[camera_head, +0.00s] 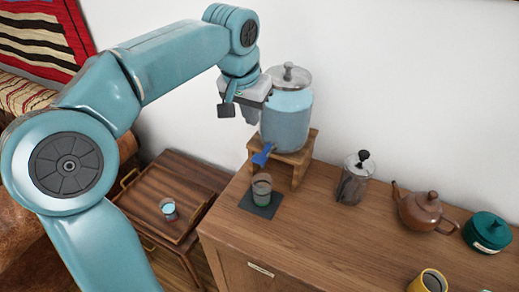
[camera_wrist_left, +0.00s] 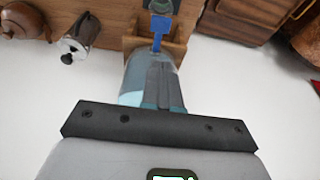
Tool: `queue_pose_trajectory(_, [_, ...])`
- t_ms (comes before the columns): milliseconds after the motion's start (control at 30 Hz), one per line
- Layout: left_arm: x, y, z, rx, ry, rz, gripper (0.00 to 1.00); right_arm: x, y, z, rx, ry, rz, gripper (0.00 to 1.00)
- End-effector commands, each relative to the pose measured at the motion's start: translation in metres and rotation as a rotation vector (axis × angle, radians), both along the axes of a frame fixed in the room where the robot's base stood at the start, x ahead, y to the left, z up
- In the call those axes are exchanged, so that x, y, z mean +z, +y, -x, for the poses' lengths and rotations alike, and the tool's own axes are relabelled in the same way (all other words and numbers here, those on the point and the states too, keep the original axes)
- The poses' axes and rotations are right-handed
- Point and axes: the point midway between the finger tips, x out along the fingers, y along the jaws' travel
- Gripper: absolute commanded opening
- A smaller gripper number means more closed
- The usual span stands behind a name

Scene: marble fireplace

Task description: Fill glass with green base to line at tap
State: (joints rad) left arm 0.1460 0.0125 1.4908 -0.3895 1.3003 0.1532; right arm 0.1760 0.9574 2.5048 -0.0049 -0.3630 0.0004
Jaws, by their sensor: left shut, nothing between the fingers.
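A clear glass with a greenish lower part (camera_head: 262,187) stands upright on a dark square mat (camera_head: 250,207), below and in front of the blue tap (camera_head: 262,156). The tap sits low on a glass dispenser (camera_head: 287,122) with a metal lid. The wrist view also shows the blue tap (camera_wrist_left: 160,24) and part of the dispenser (camera_wrist_left: 135,72). My left gripper (camera_head: 251,117) is shut and empty beside the dispenser's upper left side, above the tap. Its closed fingers (camera_wrist_left: 163,84) point toward the tap in the wrist view. The fill line is too small to make out. My right gripper is out of view.
The dispenser stands on a wooden stand (camera_head: 300,160) on the cabinet (camera_head: 330,225). Another glass (camera_head: 168,209) sits on a lower tray (camera_head: 148,196).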

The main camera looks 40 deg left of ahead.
Motion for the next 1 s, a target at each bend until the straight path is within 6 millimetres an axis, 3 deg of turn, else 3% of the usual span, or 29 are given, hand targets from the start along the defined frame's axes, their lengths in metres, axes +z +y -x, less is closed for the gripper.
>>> queue_pose_trajectory(167, [-0.013, 0.001, -0.004, 0.000, 0.003, 0.000, 0.00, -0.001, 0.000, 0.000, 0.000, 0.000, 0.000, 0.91])
queue_pose_trajectory(700, [-0.116, 0.008, -0.030, -0.001, 0.004, 0.001, 0.00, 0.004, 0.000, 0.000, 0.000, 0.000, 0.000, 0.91])
queue_pose_trajectory(1000, [-0.136, 0.008, -0.031, 0.000, 0.000, 0.000, 0.00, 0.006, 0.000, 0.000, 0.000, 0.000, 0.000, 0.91])
